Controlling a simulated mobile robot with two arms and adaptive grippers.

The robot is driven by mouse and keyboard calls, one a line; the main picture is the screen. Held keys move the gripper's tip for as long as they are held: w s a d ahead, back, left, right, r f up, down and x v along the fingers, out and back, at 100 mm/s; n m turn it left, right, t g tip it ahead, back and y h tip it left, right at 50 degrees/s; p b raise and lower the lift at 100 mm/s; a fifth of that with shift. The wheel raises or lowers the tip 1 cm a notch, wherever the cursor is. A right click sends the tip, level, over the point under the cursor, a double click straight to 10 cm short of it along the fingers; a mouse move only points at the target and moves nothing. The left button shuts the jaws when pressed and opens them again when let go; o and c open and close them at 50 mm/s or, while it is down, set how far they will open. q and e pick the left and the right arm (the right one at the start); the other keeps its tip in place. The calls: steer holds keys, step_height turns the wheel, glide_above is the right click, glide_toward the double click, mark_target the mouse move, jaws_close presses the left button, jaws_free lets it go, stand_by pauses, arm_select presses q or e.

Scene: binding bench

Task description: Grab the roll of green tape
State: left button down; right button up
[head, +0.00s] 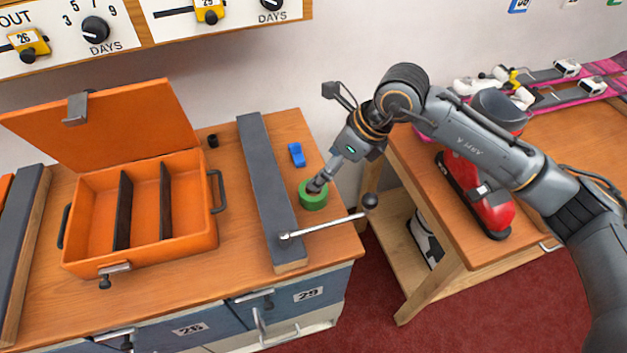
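The roll of green tape (313,201) sits on the wooden bench top, near its right edge and to the right of a long dark grey bar. My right gripper (318,186) reaches down from the upper right, with its fingertips at the top of the roll, around its centre hole. The fingers look close together, but the roll and the viewing angle hide whether they grip its wall. My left gripper is not in view.
The dark grey bar (262,180) lies left of the roll. A metal rod with a black knob (330,223) crosses just in front. A blue block (296,154) lies behind. An open orange case (190,243) stands left. A red item (490,211) stands on the right table.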

steer(key=w+d+h, duration=0.1)
steer(key=d, duration=0.1)
steer(key=p, duration=0.2)
glide_above(323, 191)
step_height(323, 191, down, 7)
steer(key=shift+d, duration=0.1)
steer(key=shift+f, duration=0.3)
steer(key=shift+a+f+p, duration=0.4)
steer(key=shift+f+p, duration=0.05)
steer(key=shift+p, duration=0.1)
steer(key=p+x, duration=0.1)
steer(key=x, duration=0.2)
steer(key=shift+a+f, duration=0.2)
steer(key=shift+f, duration=0.1)
steer(key=shift+a+f, duration=0.1)
steer(key=shift+f, duration=0.25)
steer(key=shift+c, duration=0.4)
